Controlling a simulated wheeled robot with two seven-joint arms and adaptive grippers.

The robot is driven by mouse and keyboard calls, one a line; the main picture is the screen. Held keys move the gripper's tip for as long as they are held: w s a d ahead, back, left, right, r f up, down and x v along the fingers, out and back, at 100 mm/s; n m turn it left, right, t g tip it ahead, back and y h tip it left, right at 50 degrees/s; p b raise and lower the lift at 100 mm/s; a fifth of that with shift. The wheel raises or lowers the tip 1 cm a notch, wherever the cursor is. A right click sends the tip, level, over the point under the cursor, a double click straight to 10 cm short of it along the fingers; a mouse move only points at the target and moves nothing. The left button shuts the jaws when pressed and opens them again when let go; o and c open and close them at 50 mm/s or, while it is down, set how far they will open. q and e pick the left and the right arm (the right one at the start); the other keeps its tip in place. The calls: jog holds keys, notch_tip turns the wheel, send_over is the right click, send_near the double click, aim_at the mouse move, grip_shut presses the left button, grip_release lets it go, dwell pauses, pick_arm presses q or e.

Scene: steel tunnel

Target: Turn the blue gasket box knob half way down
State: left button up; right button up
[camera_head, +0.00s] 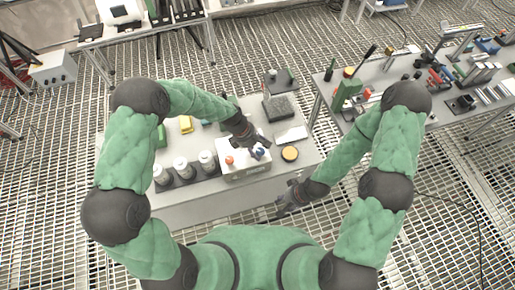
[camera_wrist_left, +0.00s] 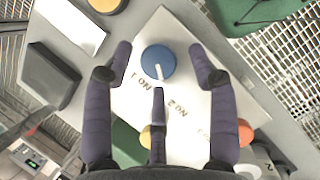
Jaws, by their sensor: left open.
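The gasket box (camera_head: 245,172) is a white box near the front of the table. It bears a blue knob (camera_head: 259,153) and an orange knob (camera_head: 229,160). In the left wrist view the blue knob (camera_wrist_left: 158,62) has a pale pointer line slanting toward the lower right, beside the "No.1" print. My left gripper (camera_wrist_left: 160,52) is open, with fingers on both sides of the blue knob and a third below it. I see no finger closed on it.
White-topped bottles (camera_head: 182,167) stand in a dark holder left of the box. A round yellow-topped item (camera_head: 290,153) and a white sheet (camera_head: 291,134) lie to its right. A grey block (camera_head: 279,107) stands behind. A second table (camera_head: 400,80) with tools is at right.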

pick_arm(q)
jog(key=shift+f, duration=0.15)
jog(key=c, duration=1.1)
jog(key=shift+f+m, duration=0.1)
jog(key=shift+m, duration=0.4)
